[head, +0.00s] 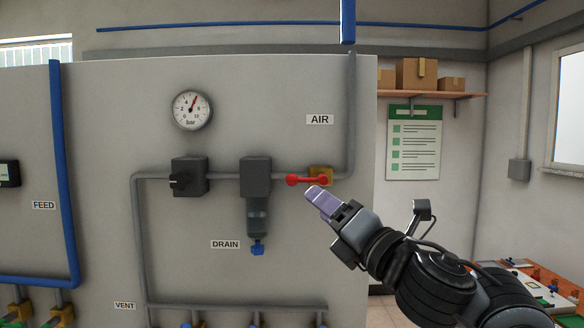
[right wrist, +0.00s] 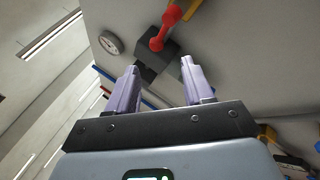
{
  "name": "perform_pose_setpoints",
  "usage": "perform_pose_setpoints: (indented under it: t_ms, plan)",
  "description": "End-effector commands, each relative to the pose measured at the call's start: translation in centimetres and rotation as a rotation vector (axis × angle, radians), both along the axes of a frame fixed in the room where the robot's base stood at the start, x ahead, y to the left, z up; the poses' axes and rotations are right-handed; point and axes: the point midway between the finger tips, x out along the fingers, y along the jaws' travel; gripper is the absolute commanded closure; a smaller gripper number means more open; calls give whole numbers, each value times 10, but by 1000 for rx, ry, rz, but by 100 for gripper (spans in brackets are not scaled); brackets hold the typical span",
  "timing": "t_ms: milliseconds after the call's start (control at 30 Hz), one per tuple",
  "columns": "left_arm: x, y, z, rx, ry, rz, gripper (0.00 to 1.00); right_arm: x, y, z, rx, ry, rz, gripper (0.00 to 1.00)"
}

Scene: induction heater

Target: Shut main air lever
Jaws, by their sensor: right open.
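The main air lever (head: 306,181) is a red handle with a ball end. It lies roughly level along the pipe, pointing left from a brass valve body (head: 321,173) under the AIR label (head: 319,119). In the right wrist view the red lever (right wrist: 165,28) is at the top, beyond the fingers. My right gripper (head: 322,203) is just below and right of the lever in the head view, and looks apart from it. In the right wrist view its two lilac fingers (right wrist: 160,82) are spread with nothing between them. My left gripper is not in view.
On the grey panel, a dark regulator (head: 189,177) and a filter bowl (head: 257,216) sit left of the lever on the same pipe. A pressure gauge (head: 191,110) is above. A blue pipe (head: 348,22) comes down above the valve. The panel front below the lever is mostly clear.

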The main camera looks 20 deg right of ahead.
Motion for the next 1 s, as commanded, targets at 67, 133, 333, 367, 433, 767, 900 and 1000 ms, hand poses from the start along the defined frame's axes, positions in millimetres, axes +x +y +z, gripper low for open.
perform_pose_setpoints:
  t_ms: [67, 133, 333, 367, 433, 767, 900, 1000]
  plan:
    - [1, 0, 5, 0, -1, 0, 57, 3, 1, 9, 1, -6, 1, 49]
    - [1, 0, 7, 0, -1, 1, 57, 9, 3, 11, 2, -6, 1, 49]
    - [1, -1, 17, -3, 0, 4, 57, 37, 10, 20, 3, -5, 2, 49]
    - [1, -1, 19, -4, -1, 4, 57, 41, 11, 22, 3, -6, 1, 49]
    - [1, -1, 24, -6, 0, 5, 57, 52, 14, 25, 2, -5, 2, 49]
    - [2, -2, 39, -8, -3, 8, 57, 90, 23, 34, 2, -5, 1, 49]
    - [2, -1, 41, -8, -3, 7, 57, 96, 24, 35, 0, -7, 1, 49]
    - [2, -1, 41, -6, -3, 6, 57, 98, 25, 35, 0, -7, 1, 49]
